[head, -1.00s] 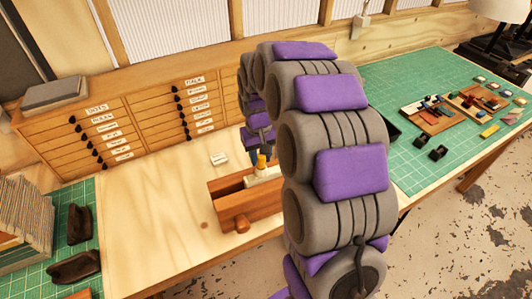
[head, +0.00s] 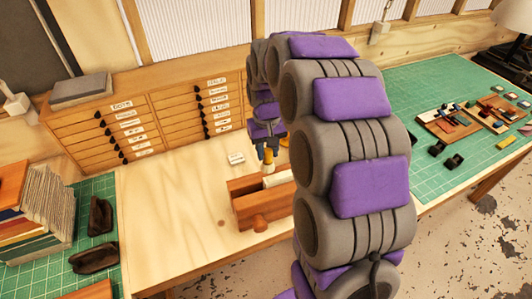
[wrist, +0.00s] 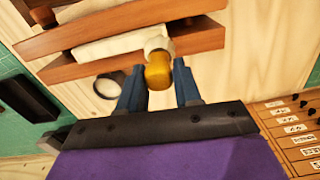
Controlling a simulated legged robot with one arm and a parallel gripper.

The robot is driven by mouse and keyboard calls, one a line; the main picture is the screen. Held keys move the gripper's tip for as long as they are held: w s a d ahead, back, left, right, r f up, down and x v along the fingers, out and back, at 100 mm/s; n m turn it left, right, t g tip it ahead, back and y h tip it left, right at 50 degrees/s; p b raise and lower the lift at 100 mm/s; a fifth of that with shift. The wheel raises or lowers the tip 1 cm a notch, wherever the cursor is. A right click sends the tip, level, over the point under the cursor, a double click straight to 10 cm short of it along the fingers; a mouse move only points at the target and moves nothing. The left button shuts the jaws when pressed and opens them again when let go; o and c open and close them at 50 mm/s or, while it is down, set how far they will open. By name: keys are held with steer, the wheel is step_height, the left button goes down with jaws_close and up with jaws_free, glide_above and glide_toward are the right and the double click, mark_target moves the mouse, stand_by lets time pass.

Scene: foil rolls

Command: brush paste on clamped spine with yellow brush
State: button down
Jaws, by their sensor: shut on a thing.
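My gripper (wrist: 158,88) has its two blue fingers on either side of the yellow brush (wrist: 157,72) and is shut on it. The brush's pale end points toward the wooden press, overlapping the pale clamped spine (wrist: 115,42) in the wrist view. I cannot tell whether the bristles touch the spine.
A round pale dish (wrist: 109,88) sits beside the press. Labelled drawers (head: 130,130) line the back. A book stack (head: 38,215) stands left. Green mats lie at both sides; bare wood is free left of the press.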

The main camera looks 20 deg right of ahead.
step_height(320, 180, up, 3)
steer(key=shift+d+f+p, duration=0.15)
steer(key=shift+f+p, duration=0.05)
steer(key=shift+p, duration=0.15)
steer(key=shift+r, duration=0.2)
steer(key=shift+a, duration=0.25)
steer(key=shift+d, duration=0.2)
